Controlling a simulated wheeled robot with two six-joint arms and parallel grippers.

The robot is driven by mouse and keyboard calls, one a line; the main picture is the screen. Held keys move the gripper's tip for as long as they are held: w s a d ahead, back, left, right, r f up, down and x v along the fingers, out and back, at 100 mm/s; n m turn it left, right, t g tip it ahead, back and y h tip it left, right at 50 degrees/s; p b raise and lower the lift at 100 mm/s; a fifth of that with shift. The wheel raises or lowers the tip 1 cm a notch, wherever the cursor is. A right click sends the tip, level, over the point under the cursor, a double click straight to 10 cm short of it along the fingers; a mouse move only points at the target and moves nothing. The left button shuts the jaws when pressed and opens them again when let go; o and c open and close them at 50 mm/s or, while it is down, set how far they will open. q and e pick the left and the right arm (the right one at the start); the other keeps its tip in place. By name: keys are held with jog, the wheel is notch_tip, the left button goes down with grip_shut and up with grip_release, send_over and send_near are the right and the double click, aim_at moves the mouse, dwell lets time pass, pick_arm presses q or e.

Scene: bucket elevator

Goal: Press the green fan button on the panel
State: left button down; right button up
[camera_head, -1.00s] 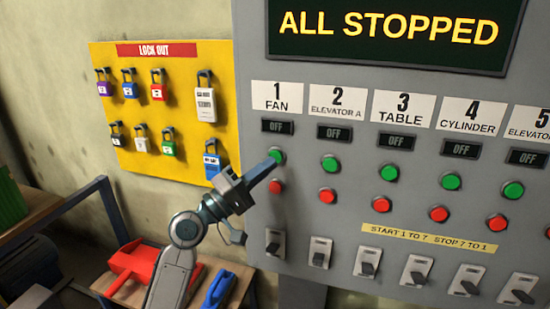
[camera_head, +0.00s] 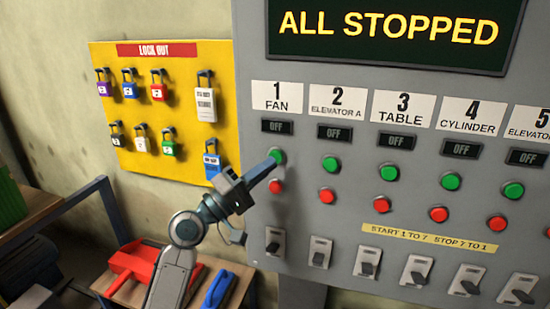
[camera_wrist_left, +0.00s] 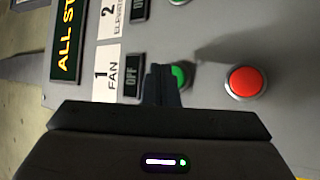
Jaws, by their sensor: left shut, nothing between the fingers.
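The green fan button (camera_head: 279,156) is on the grey panel (camera_head: 300,215) below the "1 FAN" label (camera_head: 278,97). My left gripper (camera_head: 270,166) is shut and empty, its fingertips right in front of the green button and partly covering it. In the left wrist view the shut fingers (camera_wrist_left: 162,82) overlap the left side of the green fan button (camera_wrist_left: 179,76). I cannot tell whether they touch it. The fan's indicator (camera_head: 277,127) reads OFF and the display (camera_head: 388,28) reads "ALL STOPPED". My right gripper is not in view.
The red fan button (camera_head: 275,187) is just below my fingertips. Switches line the panel's lower part. A yellow lock-out board (camera_head: 150,100) with several padlocks hangs to the left. A red scoop (camera_head: 133,268) and a blue item (camera_head: 218,289) lie on a low bench.

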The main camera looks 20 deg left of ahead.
pick_arm(q)
jog(key=shift+w, duration=0.1)
jog(key=shift+w, duration=0.35)
jog(key=shift+w+b, duration=0.45)
jog(key=shift+b, duration=0.05)
dwell(0.6)
jog(key=shift+s, duration=0.9)
jog(key=shift+s+a+p, duration=0.1)
jog(key=shift+s+p, duration=0.5)
jog(key=shift+s, duration=1.9)
jog(key=shift+f, duration=0.15)
